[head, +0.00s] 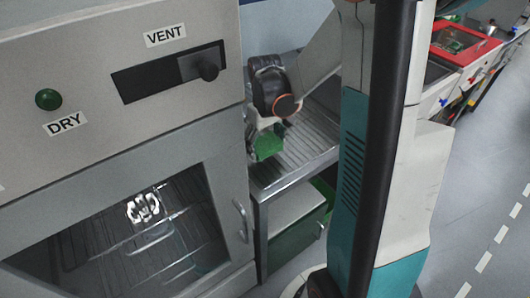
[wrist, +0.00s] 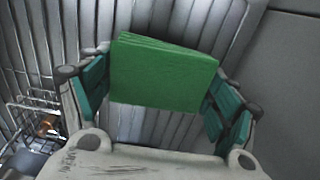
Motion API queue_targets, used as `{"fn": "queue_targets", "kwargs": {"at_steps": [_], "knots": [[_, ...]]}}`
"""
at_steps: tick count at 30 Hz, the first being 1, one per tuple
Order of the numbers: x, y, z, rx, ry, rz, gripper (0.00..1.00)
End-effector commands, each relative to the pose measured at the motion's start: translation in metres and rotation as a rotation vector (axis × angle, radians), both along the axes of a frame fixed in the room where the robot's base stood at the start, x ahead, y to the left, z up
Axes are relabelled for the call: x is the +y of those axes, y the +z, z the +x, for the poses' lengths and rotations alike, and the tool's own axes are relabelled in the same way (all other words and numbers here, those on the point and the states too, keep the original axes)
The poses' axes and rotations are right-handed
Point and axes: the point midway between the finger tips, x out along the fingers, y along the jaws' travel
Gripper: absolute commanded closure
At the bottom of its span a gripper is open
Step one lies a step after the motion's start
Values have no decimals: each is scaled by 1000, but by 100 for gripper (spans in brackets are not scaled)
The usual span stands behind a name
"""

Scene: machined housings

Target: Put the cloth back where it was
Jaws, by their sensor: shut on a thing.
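The green folded cloth (wrist: 163,72) is between the two teal-padded fingers of my gripper (wrist: 162,95) in the wrist view. My gripper is shut on it. In the head view the cloth (head: 268,145) shows below my wrist, over the ribbed metal bench top beside the oven-like cabinet. I cannot tell whether the cloth touches the bench top. My gripper's fingers (head: 262,135) are partly hidden there by the wrist and the cabinet edge.
The cabinet (head: 120,150) with VENT slider, green DRY button and closed glass door stands at left. The ribbed bench top (head: 310,145) has bare room right of the cloth. A wire rack (wrist: 35,120) with parts shows at left in the wrist view. A red tray (head: 462,42) is far right.

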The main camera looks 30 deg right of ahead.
Motion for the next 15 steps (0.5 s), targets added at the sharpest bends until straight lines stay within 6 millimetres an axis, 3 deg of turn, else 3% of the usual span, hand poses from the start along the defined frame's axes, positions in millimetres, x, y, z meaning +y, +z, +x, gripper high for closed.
{"fn": "queue_targets", "kwargs": {"at_steps": [6,15], "knots": [[0,-33,1,0,0,0,45],[0,-36,0,0,0,0,45]]}}
